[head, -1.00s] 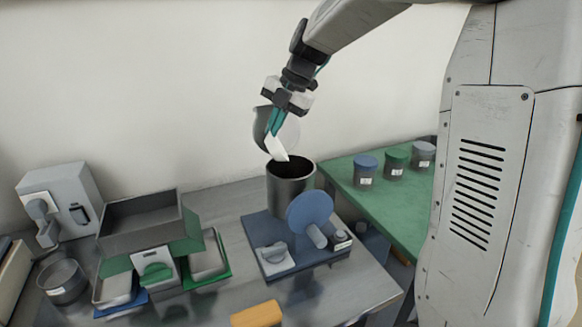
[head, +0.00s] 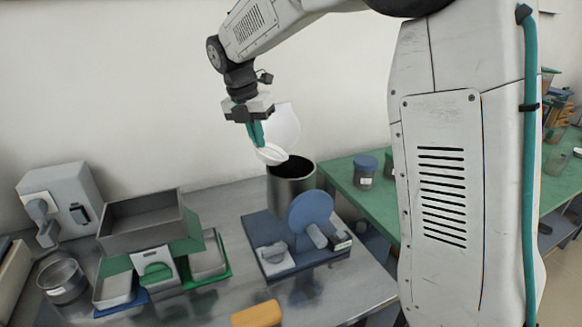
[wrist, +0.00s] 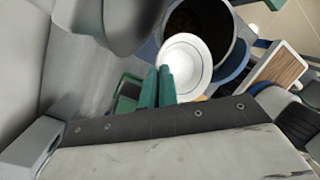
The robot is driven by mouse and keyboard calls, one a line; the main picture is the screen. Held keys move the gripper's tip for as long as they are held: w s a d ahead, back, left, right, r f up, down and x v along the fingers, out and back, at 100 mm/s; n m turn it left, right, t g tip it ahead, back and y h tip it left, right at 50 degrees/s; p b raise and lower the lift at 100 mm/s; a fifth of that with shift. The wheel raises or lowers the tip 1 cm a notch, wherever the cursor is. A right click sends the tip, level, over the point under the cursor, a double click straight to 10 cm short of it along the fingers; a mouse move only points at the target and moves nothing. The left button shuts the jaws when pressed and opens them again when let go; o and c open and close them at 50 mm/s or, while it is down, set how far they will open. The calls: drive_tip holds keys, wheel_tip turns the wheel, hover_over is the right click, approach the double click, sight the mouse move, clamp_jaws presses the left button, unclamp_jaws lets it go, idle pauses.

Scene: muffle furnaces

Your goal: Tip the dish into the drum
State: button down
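The dish (head: 272,155) is white, round and shallow. My gripper (head: 257,140) holds it by its rim with teal fingers, above the drum's near-left rim and slightly tilted. In the wrist view, the dish (wrist: 186,62) shows a bare white inside with a thin ring, and the fingers (wrist: 164,85) are close together at its edge. The drum (head: 290,189) is a dark grey open cylinder standing at the back of a blue base. In the wrist view, dark brown matter shows inside the drum (wrist: 228,75), partly hidden by the dish.
A blue disc (head: 311,211) stands in front of the drum on the blue base (head: 262,228). Grey trays (head: 140,225) and a round pan (head: 62,278) are left. Lidded jars (head: 365,170) stand on the green table.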

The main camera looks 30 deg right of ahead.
drive_tip(key=shift+w+a+f+g+h, duration=0.1)
drive_tip(key=shift+a+f+g+h, duration=0.2)
drive_tip(key=shift+h, duration=0.35)
drive_tip(key=shift+w+a+f+g+h, duration=0.1)
drive_tip(key=shift+f+h, duration=0.3)
drive_tip(key=shift+h, duration=0.3)
drive_tip(key=shift+a+f+g+h, duration=0.2)
drive_tip(key=shift+f+h, duration=0.15)
drive_tip(key=shift+h, duration=0.3)
drive_tip(key=shift+f+h, duration=0.2)
drive_tip(key=shift+h, duration=0.2)
drive_tip(key=shift+w+a, duration=0.1)
drive_tip(key=shift+r, duration=2.5)
